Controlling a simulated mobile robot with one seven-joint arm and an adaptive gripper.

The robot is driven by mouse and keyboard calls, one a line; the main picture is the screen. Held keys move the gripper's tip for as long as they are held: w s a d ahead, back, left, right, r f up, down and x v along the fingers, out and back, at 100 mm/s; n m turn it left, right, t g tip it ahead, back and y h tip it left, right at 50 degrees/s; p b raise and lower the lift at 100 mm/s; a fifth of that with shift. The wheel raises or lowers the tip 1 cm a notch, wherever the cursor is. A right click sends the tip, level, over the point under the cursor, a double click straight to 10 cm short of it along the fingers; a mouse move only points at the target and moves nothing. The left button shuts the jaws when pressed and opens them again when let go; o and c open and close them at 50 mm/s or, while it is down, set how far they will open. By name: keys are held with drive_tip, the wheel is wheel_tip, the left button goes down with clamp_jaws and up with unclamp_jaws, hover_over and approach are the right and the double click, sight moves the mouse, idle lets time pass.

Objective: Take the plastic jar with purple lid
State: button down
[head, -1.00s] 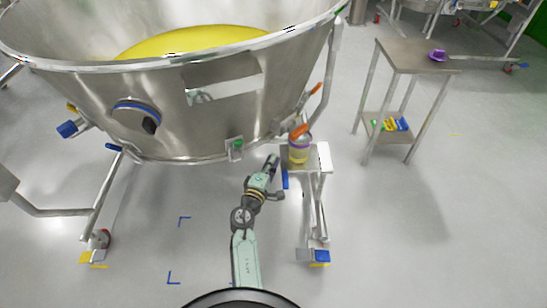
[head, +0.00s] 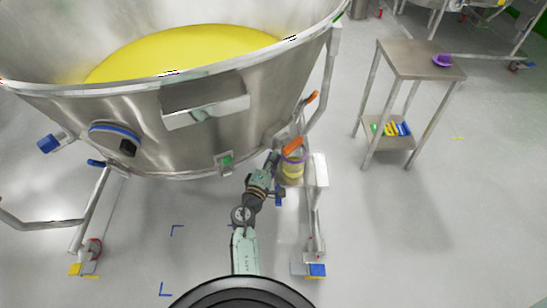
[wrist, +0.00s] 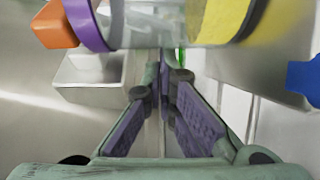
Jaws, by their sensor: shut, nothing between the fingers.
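In the wrist view the jar (wrist: 160,22) crosses the top of the picture, with a purple lid band (wrist: 87,24) beside the orange piece (wrist: 53,24). My gripper (head: 272,160) is just left of the jar. In the wrist view my gripper's fingers (wrist: 164,80) are shut and empty, with tips just short of or under the jar; I cannot tell if they touch.
The steel vessel (head: 180,115) with yellow contents overhangs my arm on the left. A side table (head: 420,62) at right carries a purple item (head: 442,60) and small coloured items (head: 397,129) below. Floor between shelf and table is clear.

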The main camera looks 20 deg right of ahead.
sight(285, 167)
drive_tip(key=s+d, duration=0.1)
drive_tip(key=s, duration=0.1)
drive_tip(key=s+d+b, duration=0.1)
drive_tip(key=shift+s+d+f, duration=0.1)
drive_tip(key=shift+s+f, duration=0.05)
drive_tip(key=shift+s, duration=0.25)
drive_tip(key=shift+s+d, duration=0.3)
drive_tip(key=shift+s, duration=0.05)
drive_tip(key=shift+s+a, duration=0.1)
drive_tip(key=shift+a, duration=0.05)
